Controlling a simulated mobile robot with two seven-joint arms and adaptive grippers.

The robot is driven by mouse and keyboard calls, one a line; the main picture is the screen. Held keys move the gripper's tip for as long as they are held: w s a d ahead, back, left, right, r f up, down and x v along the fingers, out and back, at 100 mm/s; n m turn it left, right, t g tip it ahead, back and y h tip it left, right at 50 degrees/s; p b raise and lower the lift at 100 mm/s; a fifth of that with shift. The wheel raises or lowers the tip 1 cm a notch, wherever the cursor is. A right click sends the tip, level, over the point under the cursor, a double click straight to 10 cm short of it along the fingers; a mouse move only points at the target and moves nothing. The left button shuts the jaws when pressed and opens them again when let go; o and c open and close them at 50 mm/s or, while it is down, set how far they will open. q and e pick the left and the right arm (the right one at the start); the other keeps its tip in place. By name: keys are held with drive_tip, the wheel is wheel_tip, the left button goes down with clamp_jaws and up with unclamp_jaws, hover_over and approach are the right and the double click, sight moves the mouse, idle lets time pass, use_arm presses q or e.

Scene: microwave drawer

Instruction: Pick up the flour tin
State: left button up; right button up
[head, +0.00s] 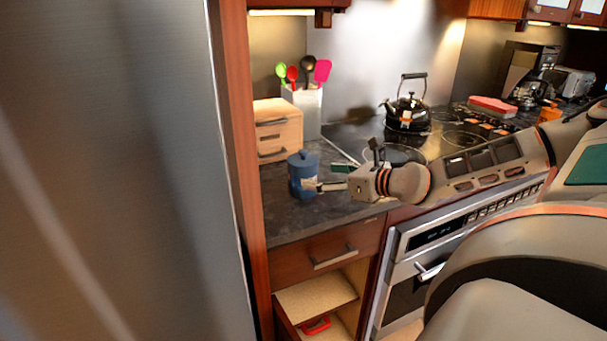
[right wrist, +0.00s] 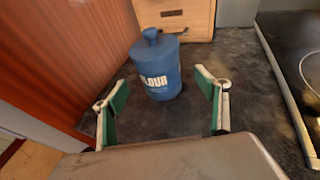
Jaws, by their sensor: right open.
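The blue flour tin (head: 301,172) stands upright on the dark counter, in front of a small wooden drawer box. In the right wrist view the tin (right wrist: 157,66) has a knobbed lid and white lettering on its side, partly readable. My right gripper (head: 326,178) reaches in from the right, beside the tin. In the right wrist view the right gripper (right wrist: 160,95) is open, with its green-padded fingers spread wide. The tin stands just beyond the fingertips, roughly centred between them, and nothing is held. My left gripper is not in view.
The wooden drawer box (head: 278,130) stands behind the tin, with a utensil holder (head: 305,108) beside it. A black kettle (head: 407,112) sits on the stove to the right. A tall reddish wood panel (right wrist: 65,50) bounds the counter on the left. An open lower drawer (head: 315,300) is below.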

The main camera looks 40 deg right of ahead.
sight(314, 174)
drive_tip(key=shift+x, duration=2.9)
drive_tip(key=shift+w+a+r, duration=0.1)
drive_tip(key=shift+w+r, duration=0.05)
drive_tip(key=shift+w, duration=0.2)
drive_tip(key=shift+w+a+f+p, duration=0.1)
drive_tip(key=shift+w+f+p, duration=0.25)
drive_tip(key=shift+w, duration=0.3)
drive_tip(key=c, duration=1.3)
